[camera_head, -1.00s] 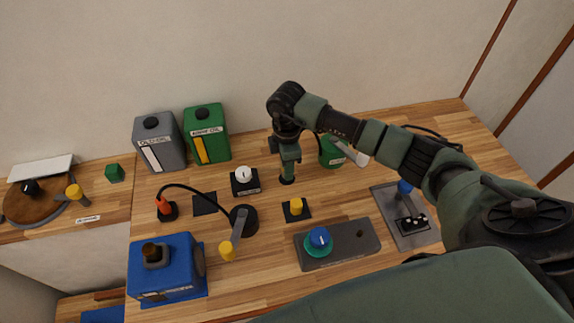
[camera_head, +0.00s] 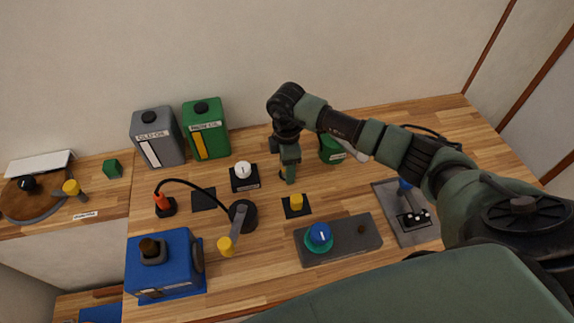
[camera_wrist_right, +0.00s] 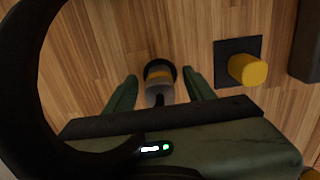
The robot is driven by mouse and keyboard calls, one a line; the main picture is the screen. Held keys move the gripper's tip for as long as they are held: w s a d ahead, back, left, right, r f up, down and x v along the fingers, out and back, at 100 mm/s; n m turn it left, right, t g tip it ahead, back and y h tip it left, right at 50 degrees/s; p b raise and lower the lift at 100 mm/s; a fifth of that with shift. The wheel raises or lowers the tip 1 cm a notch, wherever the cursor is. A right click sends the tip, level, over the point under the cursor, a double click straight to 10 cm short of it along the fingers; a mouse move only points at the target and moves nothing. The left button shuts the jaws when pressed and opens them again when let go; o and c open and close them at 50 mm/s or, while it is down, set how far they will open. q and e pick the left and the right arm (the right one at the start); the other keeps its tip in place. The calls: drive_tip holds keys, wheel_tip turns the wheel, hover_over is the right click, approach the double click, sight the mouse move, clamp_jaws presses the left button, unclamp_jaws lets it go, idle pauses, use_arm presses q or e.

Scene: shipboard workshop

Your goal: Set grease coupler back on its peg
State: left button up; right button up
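My right gripper (camera_head: 289,172) points down over the middle of the bench. In the right wrist view, its fingers (camera_wrist_right: 162,90) stand apart on both sides of a small grey cylinder with a yellow band (camera_wrist_right: 160,78). Gaps show between the cylinder and each finger. The cylinder sits at a dark round base; I cannot tell whether it is the grease coupler or its peg. In the head view the fingers mostly hide it. An orange fitting (camera_head: 162,203) with a black hose stands on a black base at the left; I cannot tell whether this is the coupler. My left gripper is out of view.
A black pad with a yellow knob (camera_head: 296,204) lies close to the right gripper. A white knob (camera_head: 243,171), green can (camera_head: 331,150), grey panel with blue knob (camera_head: 346,243), and blue box (camera_head: 163,267) stand around. Two oil jugs (camera_head: 206,130) (camera_head: 157,139) are behind.

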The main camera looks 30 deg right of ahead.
wheel_tip(320, 180, up, 7)
drive_tip(key=shift+f+b, duration=0.1)
drive_tip(key=shift+b, duration=0.8)
drive_tip(key=shift+r, duration=0.5)
